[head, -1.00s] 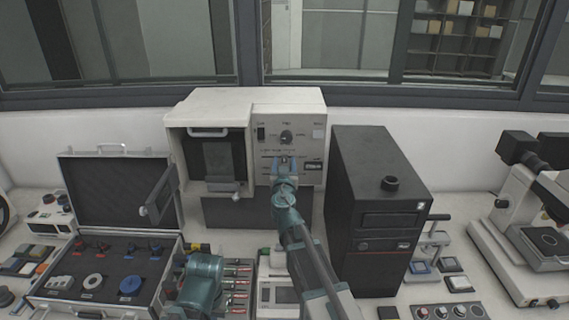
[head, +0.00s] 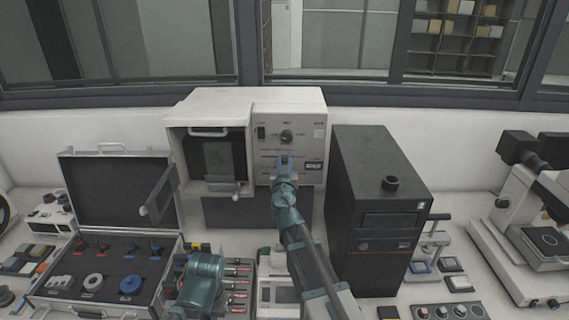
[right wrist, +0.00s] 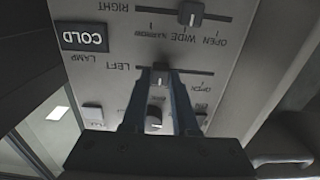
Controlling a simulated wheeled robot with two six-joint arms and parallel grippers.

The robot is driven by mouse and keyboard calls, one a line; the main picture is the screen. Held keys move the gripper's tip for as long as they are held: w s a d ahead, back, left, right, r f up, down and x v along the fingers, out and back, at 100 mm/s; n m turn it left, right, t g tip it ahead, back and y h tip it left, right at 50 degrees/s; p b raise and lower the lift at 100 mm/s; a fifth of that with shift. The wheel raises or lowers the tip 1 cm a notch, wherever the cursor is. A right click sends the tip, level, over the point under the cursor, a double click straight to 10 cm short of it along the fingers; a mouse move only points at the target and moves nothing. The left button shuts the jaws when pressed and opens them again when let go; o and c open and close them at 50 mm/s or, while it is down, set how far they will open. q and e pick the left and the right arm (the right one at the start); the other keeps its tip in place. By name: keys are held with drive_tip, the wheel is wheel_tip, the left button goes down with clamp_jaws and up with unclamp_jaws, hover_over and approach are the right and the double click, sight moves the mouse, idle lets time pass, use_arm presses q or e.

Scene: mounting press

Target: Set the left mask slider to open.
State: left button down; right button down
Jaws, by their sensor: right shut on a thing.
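The mask slider panel (head: 268,171) is on the front of the cream press unit. In the right wrist view, which is upside down, the left mask slider (right wrist: 160,76) sits on the track labelled LEFT, short of the OPEN mark (right wrist: 204,89). My right gripper (head: 285,160) is at the panel, and in the right wrist view (right wrist: 160,73) its fingers are shut on the left slider's knob, which they partly hide. The right mask slider (right wrist: 191,13) stands on its own track, between WIDE and OPEN. My left gripper is not in view.
A COLD lamp display (right wrist: 84,38) is beside the sliders, and a round dial (head: 286,136) is above them. A black tower (head: 385,220) stands close to the right of my right arm. An open case (head: 112,205) lies at left.

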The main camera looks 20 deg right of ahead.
sight(265, 156)
idle(0.6)
drive_tip(key=a, duration=0.2)
drive_tip(key=w+a, duration=0.1)
drive_tip(key=a, duration=0.1)
drive_tip(key=w+a, duration=0.1)
drive_tip(key=a, duration=0.1)
drive_tip(key=shift+a, duration=0.2)
drive_tip(key=c, duration=0.7)
unclamp_jaws()
drive_tip(key=shift+a, duration=0.15)
